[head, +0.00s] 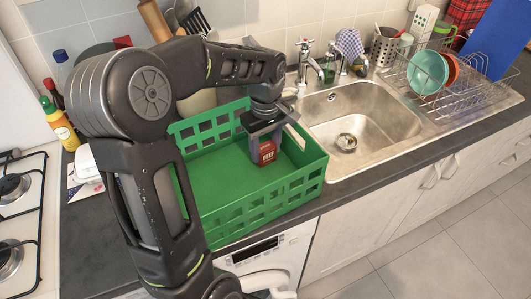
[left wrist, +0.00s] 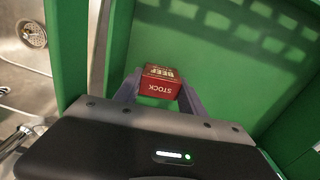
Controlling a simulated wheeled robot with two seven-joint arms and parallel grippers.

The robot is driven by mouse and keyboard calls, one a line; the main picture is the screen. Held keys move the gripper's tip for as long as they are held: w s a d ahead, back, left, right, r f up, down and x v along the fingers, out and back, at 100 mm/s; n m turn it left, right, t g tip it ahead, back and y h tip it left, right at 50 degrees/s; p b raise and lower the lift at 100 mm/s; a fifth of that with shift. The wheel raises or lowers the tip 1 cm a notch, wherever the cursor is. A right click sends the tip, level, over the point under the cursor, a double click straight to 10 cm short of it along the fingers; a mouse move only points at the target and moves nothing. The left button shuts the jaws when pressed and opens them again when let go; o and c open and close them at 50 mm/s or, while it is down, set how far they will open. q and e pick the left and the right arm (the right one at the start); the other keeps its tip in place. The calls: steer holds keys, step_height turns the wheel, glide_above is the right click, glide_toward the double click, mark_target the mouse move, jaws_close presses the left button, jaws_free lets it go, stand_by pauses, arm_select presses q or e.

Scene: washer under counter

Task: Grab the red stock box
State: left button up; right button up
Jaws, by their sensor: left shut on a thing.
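The red stock box (head: 266,153) is small, with a dark upper face, and is inside the green crate (head: 225,238) toward its right side. My left gripper (head: 265,141) reaches down from above into the crate and is shut on the box. In the left wrist view the red stock box (left wrist: 160,83) sits between the two fingers, with "STOCK" and "BEEF" lettering showing. Whether the box touches the crate floor I cannot tell. My right gripper is not in view.
A steel sink (head: 360,125) lies right of the crate, with a dish rack (head: 450,80) holding bowls beyond it. A gas hob (head: 20,215) is at the left. Bottles (head: 60,125) and utensils stand along the wall. The crate floor around the box is mostly clear.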

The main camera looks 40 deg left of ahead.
arm_select(q)
steer(key=c, duration=0.6)
steer(key=shift+r, duration=0.85)
step_height(320, 180, up, 10)
step_height(320, 180, up, 5)
steer(key=p, duration=0.5)
glide_above(266, 146)
steer(key=shift+r+p, duration=0.55)
steer(key=shift+r, duration=0.15)
